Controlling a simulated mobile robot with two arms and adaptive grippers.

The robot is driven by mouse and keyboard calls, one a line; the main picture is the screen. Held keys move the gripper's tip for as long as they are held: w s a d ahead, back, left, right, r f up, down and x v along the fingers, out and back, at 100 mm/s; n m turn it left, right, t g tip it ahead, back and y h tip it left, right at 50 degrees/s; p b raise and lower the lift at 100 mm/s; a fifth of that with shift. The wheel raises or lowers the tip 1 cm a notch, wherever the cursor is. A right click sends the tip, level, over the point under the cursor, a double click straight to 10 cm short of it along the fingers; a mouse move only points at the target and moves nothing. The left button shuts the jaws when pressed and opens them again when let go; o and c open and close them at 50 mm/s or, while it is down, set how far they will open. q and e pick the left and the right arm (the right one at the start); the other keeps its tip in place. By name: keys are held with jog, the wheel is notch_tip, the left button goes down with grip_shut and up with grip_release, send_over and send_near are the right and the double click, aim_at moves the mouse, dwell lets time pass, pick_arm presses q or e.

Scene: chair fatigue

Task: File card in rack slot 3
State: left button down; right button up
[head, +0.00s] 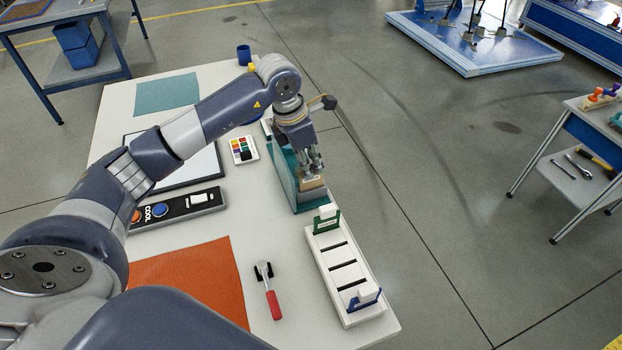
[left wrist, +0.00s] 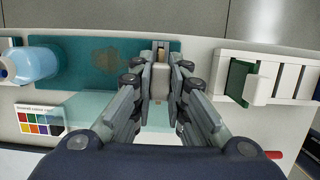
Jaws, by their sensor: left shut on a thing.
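A white card rack (head: 355,300) stands at the table's right edge. A green card with a white tab (head: 327,217) is in its far end slot. A blue card with a white tab (head: 366,295) is in its near end. Between them are dark empty slots. My left gripper (head: 312,170) points down beyond the rack's far end, over a teal holder (head: 283,172). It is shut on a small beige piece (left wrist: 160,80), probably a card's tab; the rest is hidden. In the left wrist view the rack (left wrist: 285,75) is at right. My right gripper is not in view.
On the white table lie a colour chart (head: 244,149), a button panel (head: 178,208), an orange mat (head: 190,277), a teal mat (head: 167,94) and a red-handled tool (head: 270,291). A light blue bottle (left wrist: 35,63) is left of my gripper.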

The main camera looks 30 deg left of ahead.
pick_arm(q)
jog(key=shift+w+d+p+v, duration=0.15)
jog(key=shift+p+v, duration=0.3)
jog(key=shift+v, duration=0.35)
jog(key=shift+w+d+p+v, duration=0.15)
jog(key=shift+p+v, duration=0.3)
jog(key=shift+v, duration=0.35)
jog(key=shift+r, duration=0.15)
jog(key=shift+r, duration=0.1)
jog(key=shift+a+r, duration=0.1)
jog(key=shift+r, duration=0.15)
jog(key=shift+w+d+p+v, duration=0.1)
jog(key=shift+w+p+v, duration=0.05)
jog(key=shift+p+v, duration=0.55)
jog(key=shift+w+d+p+v, duration=0.15)
jog(key=shift+p+v, duration=0.25)
jog(key=shift+v, duration=0.5)
jog(key=shift+s+r, duration=0.1)
